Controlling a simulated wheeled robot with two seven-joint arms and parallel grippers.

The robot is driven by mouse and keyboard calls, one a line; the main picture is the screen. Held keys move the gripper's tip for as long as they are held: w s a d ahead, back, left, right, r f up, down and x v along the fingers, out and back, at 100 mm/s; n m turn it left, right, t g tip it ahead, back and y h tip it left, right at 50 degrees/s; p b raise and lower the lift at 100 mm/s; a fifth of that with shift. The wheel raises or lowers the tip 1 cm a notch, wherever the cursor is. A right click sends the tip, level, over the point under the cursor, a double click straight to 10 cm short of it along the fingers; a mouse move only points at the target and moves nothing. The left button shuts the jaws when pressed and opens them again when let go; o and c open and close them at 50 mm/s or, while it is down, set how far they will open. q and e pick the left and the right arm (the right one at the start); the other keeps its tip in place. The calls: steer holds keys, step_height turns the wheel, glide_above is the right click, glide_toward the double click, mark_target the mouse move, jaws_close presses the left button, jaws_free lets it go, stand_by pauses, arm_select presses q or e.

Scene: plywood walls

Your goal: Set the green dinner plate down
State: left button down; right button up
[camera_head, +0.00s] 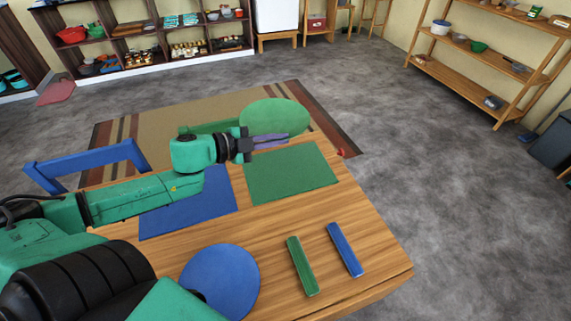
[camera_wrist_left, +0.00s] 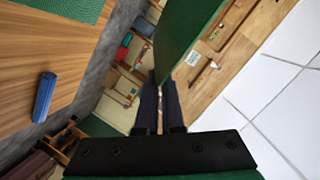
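The green dinner plate (camera_head: 275,115) is held up at the far edge of the table, tilted with its broad face toward the head camera. My left gripper (camera_head: 268,141) is shut on its near rim. In the left wrist view the plate (camera_wrist_left: 188,38) stands nearly edge-on between the two dark fingers (camera_wrist_left: 158,100). The green placemat (camera_head: 290,172) lies bare on the table, nearer than the plate; a corner of it shows in the wrist view (camera_wrist_left: 75,8). My right gripper is not in view.
A blue plate (camera_head: 220,283) lies near the table's front, and a blue placemat (camera_head: 190,212) lies partly under my left arm. A green bar (camera_head: 302,266) and a blue bar (camera_head: 345,250) lie at the right. A blue chair (camera_head: 88,160) stands at the left.

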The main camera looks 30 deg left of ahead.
arm_select(q)
steer(key=b, duration=0.4)
glide_above(279, 195)
step_height(279, 195, down, 8)
step_height(279, 195, down, 11)
steer(key=shift+w+r+b, duration=0.1)
steer(key=shift+b, duration=0.7)
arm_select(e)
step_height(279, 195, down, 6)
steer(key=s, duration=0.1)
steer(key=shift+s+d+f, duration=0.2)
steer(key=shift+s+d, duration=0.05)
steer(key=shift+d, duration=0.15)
arm_select(q)
steer(key=c, duration=1)
jaws_free()
steer(key=shift+c, duration=0.2)
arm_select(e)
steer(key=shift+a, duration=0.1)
arm_select(q)
steer(key=p+v, duration=0.2)
steer(key=v, duration=1)
steer(key=shift+p, duration=0.3)
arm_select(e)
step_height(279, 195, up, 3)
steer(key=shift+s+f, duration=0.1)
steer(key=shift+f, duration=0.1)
